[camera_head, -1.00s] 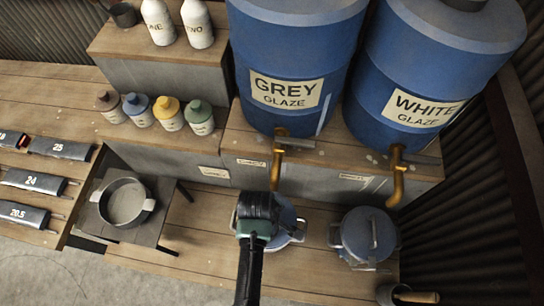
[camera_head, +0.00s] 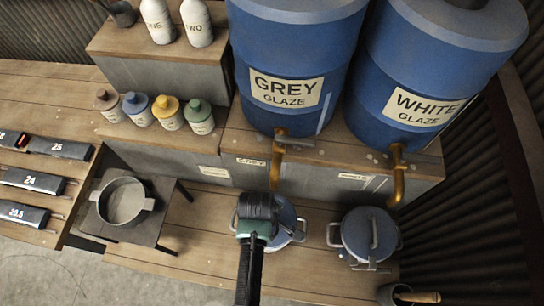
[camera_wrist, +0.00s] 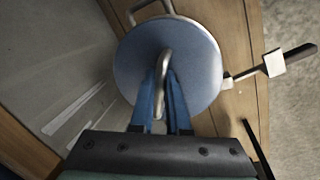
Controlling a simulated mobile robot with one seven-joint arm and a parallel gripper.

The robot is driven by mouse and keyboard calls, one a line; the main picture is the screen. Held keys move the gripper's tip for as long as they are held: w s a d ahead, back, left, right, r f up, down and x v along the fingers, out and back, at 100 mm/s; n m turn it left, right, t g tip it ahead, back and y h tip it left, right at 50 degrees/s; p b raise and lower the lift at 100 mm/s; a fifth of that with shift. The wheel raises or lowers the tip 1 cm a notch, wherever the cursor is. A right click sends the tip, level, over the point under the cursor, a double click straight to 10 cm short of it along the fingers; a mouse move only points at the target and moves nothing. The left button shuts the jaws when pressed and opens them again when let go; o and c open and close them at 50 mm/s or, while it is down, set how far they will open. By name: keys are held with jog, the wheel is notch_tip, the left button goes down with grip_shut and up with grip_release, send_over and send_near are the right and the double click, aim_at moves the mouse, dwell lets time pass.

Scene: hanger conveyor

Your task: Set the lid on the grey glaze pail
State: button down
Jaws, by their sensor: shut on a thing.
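The blue-grey round lid (camera_wrist: 195,70) has a metal bar handle (camera_wrist: 162,75). In the wrist view my gripper (camera_wrist: 166,82) has its two blue fingers closed around that handle. In the head view my gripper (camera_head: 256,208) is over the grey glaze pail, below the grey barrel's tap, and hides much of it. The pail's right loop handle (camera_head: 300,232) shows beside the lid (camera_head: 286,220). A side handle (camera_wrist: 148,10) also shows past the lid's edge in the wrist view. I cannot tell whether the lid rests on the rim or hovers just above it.
A lidded pail (camera_head: 369,234) stands to the right, below the white barrel's tap (camera_head: 397,175). The grey barrel's tap (camera_head: 277,160) hangs close behind my gripper. A grey pot (camera_head: 123,201) is on a stand at left.

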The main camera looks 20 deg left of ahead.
jog(key=shift+f, duration=0.5)
dwell(1.0)
jog(key=c, duration=1.1)
grip_release()
jog(key=shift+c, duration=0.2)
jog(key=shift+o, duration=0.2)
jog(key=o, duration=0.5)
jog(key=r, duration=0.4)
jog(key=s+r+b, duration=0.1)
jog(key=r, duration=0.3)
jog(key=s+r, duration=0.1)
jog(key=r, duration=0.3)
jog(key=shift+s+a+r, duration=0.25)
jog(key=shift+a+r, duration=0.05)
jog(key=shift+r, duration=0.05)
